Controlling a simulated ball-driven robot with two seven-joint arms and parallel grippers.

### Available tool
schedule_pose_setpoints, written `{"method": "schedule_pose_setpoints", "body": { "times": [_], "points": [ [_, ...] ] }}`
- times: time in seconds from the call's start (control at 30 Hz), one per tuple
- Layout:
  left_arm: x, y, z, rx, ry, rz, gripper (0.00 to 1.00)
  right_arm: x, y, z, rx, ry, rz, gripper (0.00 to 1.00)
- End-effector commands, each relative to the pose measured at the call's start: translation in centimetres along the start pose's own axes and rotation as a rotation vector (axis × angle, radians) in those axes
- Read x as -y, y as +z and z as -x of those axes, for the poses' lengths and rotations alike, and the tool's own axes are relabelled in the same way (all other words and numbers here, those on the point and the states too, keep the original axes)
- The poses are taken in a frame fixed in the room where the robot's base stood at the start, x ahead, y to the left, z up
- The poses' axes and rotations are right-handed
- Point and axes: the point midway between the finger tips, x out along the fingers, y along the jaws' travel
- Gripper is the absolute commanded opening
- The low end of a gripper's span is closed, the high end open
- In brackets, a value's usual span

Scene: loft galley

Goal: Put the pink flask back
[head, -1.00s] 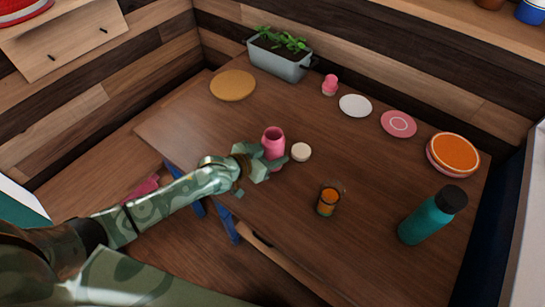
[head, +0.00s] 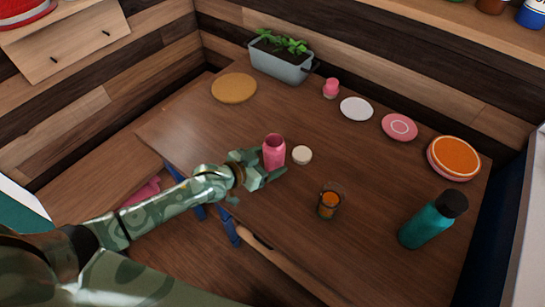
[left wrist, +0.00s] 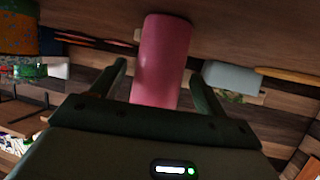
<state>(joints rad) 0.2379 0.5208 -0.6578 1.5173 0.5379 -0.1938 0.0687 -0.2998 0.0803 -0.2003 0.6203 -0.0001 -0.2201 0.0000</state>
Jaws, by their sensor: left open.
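The pink flask (head: 274,152) stands upright and open-topped on the wooden table, near its front left part. In the left wrist view the pink flask (left wrist: 161,60) rises between the two spread fingers (left wrist: 159,85), with a gap visible on each side. My right gripper is not in view.
A glass with orange content (head: 329,204) and a teal bottle with a black cap (head: 428,224) stand to the right. Plates (head: 399,126), a small pink item (head: 331,88), a planter (head: 280,66) and a round tan mat (head: 234,88) line the back.

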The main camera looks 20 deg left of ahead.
Motion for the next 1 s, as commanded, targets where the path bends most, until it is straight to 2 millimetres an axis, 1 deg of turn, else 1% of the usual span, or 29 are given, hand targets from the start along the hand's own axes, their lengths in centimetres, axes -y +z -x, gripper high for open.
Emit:
{"method": "schedule_pose_setpoints", "body": {
  "times": [0.03,0.2,0.3,0.4,0.57,1.0],
  "points": [
    [0.0,-0.5,1.4,0.000,0.000,-0.002,0.74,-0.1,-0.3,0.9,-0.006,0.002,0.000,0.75],
    [0.0,-0.4,5.6,0.000,0.001,-0.002,0.74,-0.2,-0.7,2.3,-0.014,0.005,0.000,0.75],
    [-0.1,-0.4,7.6,0.001,0.001,-0.003,0.74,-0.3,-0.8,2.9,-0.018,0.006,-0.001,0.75],
    [0.0,-0.3,9.0,0.000,0.000,0.000,0.74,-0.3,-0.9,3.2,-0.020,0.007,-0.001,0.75],
    [-0.1,-0.1,9.9,-0.001,0.001,0.000,0.74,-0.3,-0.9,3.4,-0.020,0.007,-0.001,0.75],
    [0.0,-0.1,9.9,-0.001,0.001,0.000,0.74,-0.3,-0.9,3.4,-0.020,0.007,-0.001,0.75]
  ]
}}
